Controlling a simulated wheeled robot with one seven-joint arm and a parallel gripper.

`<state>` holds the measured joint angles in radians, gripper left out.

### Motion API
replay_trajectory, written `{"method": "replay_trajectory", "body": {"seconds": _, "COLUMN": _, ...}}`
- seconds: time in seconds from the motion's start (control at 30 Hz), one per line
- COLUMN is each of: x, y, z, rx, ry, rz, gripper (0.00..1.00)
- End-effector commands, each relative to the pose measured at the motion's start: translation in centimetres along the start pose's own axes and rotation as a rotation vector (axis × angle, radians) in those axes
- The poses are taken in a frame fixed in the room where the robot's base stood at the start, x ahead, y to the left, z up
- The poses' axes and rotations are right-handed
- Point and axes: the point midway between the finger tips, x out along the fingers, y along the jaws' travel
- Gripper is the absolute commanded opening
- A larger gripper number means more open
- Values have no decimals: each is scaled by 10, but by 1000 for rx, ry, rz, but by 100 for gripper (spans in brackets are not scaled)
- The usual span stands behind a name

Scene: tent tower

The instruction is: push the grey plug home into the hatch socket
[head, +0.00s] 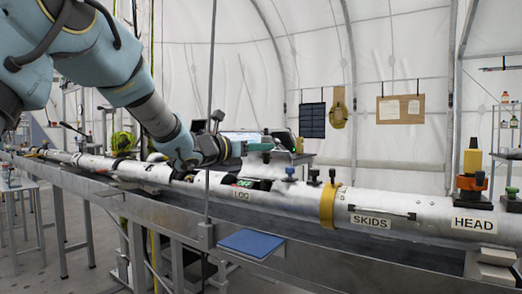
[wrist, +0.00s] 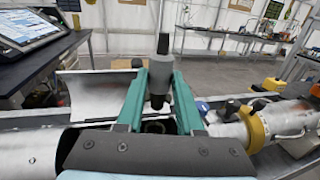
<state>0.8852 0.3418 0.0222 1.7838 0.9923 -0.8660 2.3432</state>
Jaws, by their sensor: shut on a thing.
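My gripper (wrist: 162,82) is shut on the grey plug (wrist: 159,72), which sits between its two teal fingers in the wrist view. The plug is grey with a darker end. A dark round opening (wrist: 155,127), which looks like the hatch socket, shows between the fingers nearer the palm. I cannot tell whether the plug touches it. In the head view my gripper (head: 280,146) is above the open part of the silver tube (head: 385,205), near a green OFF label (head: 243,182). The plug is too small to make out there.
A curved silver panel (wrist: 90,95) stands beside the opening. A yellow collar (head: 327,205) and several dark knobs are on the tube to the right. A blue pad (head: 251,243) sticks out in front of the bench. A screen (wrist: 35,32) stands at the left in the wrist view.

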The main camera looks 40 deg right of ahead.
Motion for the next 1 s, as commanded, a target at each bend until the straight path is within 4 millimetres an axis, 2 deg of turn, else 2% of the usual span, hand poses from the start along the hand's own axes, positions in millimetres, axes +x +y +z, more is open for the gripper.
{"method": "replay_trajectory", "body": {"seconds": 0.1, "x": 0, "y": 0, "z": -14, "rx": 1, "ry": -1, "rz": 0, "gripper": 0}}
{"method": "replay_trajectory", "body": {"seconds": 0.4, "x": 0, "y": 0, "z": -32, "rx": 1, "ry": -2, "rz": 0, "gripper": 0}}
{"method": "replay_trajectory", "body": {"seconds": 1.0, "x": 0, "y": 0, "z": -34, "rx": 1, "ry": -1, "rz": 0, "gripper": 0}}
